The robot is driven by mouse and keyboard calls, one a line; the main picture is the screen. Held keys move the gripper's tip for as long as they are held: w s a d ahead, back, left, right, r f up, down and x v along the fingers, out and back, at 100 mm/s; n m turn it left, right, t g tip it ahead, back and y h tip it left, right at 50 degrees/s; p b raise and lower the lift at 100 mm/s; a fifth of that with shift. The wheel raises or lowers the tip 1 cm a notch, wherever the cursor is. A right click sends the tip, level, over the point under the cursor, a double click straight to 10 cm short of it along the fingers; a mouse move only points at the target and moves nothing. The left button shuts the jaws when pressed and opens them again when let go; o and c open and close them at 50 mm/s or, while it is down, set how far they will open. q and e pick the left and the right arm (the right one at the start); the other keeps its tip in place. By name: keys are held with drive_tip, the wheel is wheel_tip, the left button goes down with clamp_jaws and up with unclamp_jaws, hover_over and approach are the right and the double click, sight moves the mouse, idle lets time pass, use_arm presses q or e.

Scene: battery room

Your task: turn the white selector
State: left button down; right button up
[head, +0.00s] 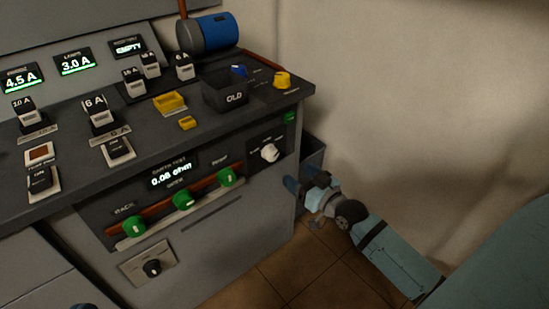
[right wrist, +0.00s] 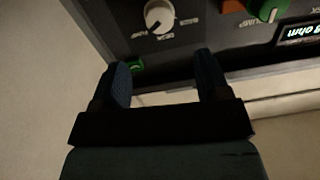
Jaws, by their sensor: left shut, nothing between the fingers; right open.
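The white selector (head: 269,152) is a round white knob on the dark right end of the cabinet's front panel. It also shows at the top of the right wrist view (right wrist: 159,16), where the labels around it appear upside down. My right gripper (head: 297,186) is open and empty, below and a little right of the selector in the head view. In the right wrist view its two dark blue fingers (right wrist: 162,68) are spread, apart from the knob. Only a blue tip of my left gripper (head: 82,306) shows at the bottom edge; it is shut and empty.
Green knobs (head: 183,199) sit on a red-brown bar left of the selector, under a display (head: 171,170) reading 0.06 ohm. A black knob (head: 152,267) is lower down. An OLD bin (head: 226,95) and a yellow tray (head: 170,101) stand on top. A wall (head: 400,100) rises at right.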

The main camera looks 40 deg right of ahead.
sight(274, 156)
use_arm(q)
drive_tip(key=f+g+b, duration=0.1)
drive_tip(key=f, duration=0.1)
drive_tip(key=f+g+b, duration=0.1)
drive_tip(key=f, duration=0.1)
drive_tip(key=shift+w+d+f+b, duration=0.1)
drive_tip(key=shift+d+f+b, duration=0.1)
drive_tip(key=shift+f+b, duration=0.2)
use_arm(e)
drive_tip(key=w, duration=0.7)
drive_tip(key=w+a, duration=0.1)
drive_tip(key=w, duration=0.2)
drive_tip(key=shift+w+f, duration=0.1)
drive_tip(key=shift+w, duration=0.3)
drive_tip(key=shift+c, duration=0.5)
